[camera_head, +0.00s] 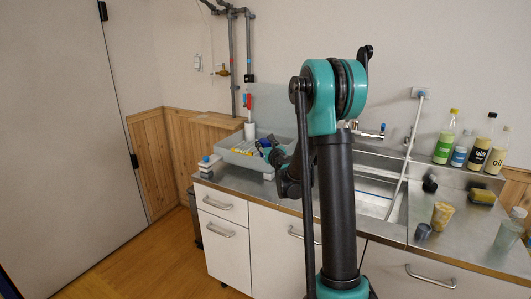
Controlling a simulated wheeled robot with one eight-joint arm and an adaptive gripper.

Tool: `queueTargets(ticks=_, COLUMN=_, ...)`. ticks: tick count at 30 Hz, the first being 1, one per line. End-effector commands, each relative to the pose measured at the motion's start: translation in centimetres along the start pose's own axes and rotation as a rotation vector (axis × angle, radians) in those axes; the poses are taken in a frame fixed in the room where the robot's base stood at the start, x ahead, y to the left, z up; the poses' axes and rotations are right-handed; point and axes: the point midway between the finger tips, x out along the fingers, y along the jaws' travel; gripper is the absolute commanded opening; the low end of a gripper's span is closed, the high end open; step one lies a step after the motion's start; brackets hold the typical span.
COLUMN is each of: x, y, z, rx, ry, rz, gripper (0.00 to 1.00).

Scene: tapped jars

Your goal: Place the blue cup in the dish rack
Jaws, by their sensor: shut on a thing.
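The dish rack (232,157) is a grey tray-like container at the left end of the steel counter. My gripper (270,147) is over its right part, small and partly hidden by my own arm. It is shut on a small blue thing, which looks like the blue cup (265,142). The cup is at or just above the rack; I cannot tell whether it touches the rack.
Small yellow and blue items (241,151) lie in the rack. The sink (375,190) is behind my arm. A grey-blue cup (423,232), a tan cup (441,215) and a sponge (482,197) stand to the right, with several bottles (480,152) on the back ledge.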

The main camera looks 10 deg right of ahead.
Motion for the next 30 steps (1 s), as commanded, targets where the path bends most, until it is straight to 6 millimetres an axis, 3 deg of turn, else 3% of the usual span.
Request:
queueTargets(ticks=10, x=0.0, y=0.1, z=-3.6, rx=0.000, ry=0.000, rz=0.000, gripper=0.26)
queueTargets(ticks=29, x=0.0, y=0.1, z=-4.8, rx=-0.003, ry=0.000, rz=0.000, gripper=0.26)
queueTargets(ticks=30, x=0.0, y=0.1, z=-4.8, rx=-0.004, ry=0.000, rz=0.000, gripper=0.51)
